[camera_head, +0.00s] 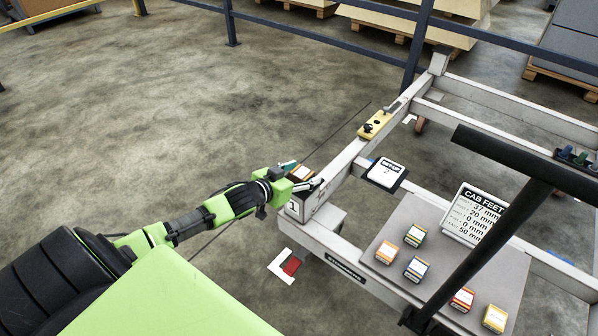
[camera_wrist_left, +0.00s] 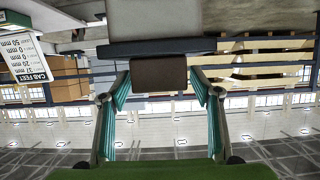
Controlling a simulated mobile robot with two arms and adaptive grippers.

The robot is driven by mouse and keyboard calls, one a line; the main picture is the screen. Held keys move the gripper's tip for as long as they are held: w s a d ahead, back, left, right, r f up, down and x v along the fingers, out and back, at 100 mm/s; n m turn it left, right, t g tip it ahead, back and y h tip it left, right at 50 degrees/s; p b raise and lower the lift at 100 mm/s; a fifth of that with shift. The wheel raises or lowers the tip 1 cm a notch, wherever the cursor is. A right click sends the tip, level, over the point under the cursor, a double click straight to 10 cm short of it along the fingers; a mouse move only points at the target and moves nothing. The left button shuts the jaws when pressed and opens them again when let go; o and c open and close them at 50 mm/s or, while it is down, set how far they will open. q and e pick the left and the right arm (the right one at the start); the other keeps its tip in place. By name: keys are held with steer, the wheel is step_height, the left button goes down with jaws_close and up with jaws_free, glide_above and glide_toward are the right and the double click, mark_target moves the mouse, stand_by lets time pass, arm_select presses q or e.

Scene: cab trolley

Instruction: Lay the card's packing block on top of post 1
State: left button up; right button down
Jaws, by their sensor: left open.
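The cab feet card (camera_head: 474,213) stands at the right in the head view; it reads 37, 20, 0, 0 and 50 mm, with row names too small to read surely. Post 1 (camera_head: 293,208), marked "1", is the trolley's near-left corner. A dark brown block (camera_head: 302,172) with a white and orange label sits at its top. In the left wrist view, which is upside down, the block (camera_wrist_left: 159,73) meets a dark blue layer over the grey post. My left gripper (camera_head: 304,176) is open, its fingers either side of the block with small gaps. My right gripper is out of view.
Several labelled blocks, including a blue one (camera_head: 416,269) and a red one (camera_head: 462,299), lie on the grey tray (camera_head: 404,215). A black bar (camera_head: 500,235) crosses the right. The floor left is clear.

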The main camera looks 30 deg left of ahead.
arm_select(q)
steer(key=shift+s+r, duration=0.25)
steer(key=shift+s, duration=0.25)
steer(key=p+v, duration=0.3)
steer(key=v, duration=0.8)
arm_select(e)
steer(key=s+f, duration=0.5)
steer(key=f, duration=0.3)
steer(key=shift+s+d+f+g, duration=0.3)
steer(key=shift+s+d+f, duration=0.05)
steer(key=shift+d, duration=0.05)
